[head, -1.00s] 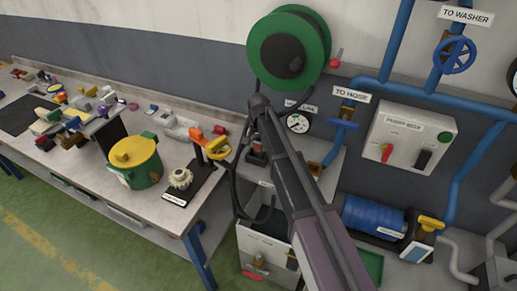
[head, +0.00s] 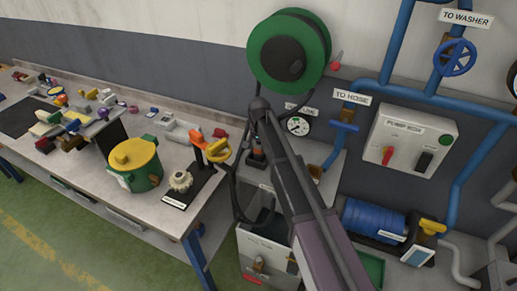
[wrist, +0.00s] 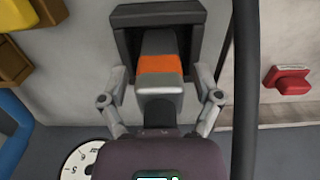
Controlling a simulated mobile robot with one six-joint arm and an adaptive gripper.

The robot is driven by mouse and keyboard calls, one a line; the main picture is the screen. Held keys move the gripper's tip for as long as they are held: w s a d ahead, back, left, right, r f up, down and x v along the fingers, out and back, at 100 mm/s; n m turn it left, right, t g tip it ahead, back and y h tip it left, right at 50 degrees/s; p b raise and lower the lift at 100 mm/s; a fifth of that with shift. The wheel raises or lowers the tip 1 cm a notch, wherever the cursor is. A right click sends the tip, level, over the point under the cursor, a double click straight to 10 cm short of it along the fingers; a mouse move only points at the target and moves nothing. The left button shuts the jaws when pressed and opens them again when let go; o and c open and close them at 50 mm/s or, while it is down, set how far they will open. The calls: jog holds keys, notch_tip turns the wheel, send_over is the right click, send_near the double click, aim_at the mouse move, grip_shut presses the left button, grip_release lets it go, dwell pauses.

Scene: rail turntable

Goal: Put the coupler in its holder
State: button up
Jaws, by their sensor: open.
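The coupler (wrist: 160,84), grey with an orange band, sits inside a dark square frame, its holder (wrist: 124,30), in the wrist view. Its far end is hidden inside the frame. My gripper (wrist: 162,78) is open, with one finger on each side of the coupler and visible gaps between. In the head view, the orange band of the coupler (head: 257,154) shows beside my arm, below the green reel. My gripper's fingers are not clear there.
A black hose (wrist: 245,90) runs close on the right of my gripper, and a red fitting (wrist: 288,80) lies beyond it. A gauge (head: 298,125), blue pipes (head: 395,50) and a green reel (head: 288,50) are nearby. A cluttered bench (head: 150,205) stands at left.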

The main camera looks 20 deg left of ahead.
jog(key=shift+r, duration=0.1)
notch_tip(320, 180, up, 12)
jog(key=p, duration=1.2)
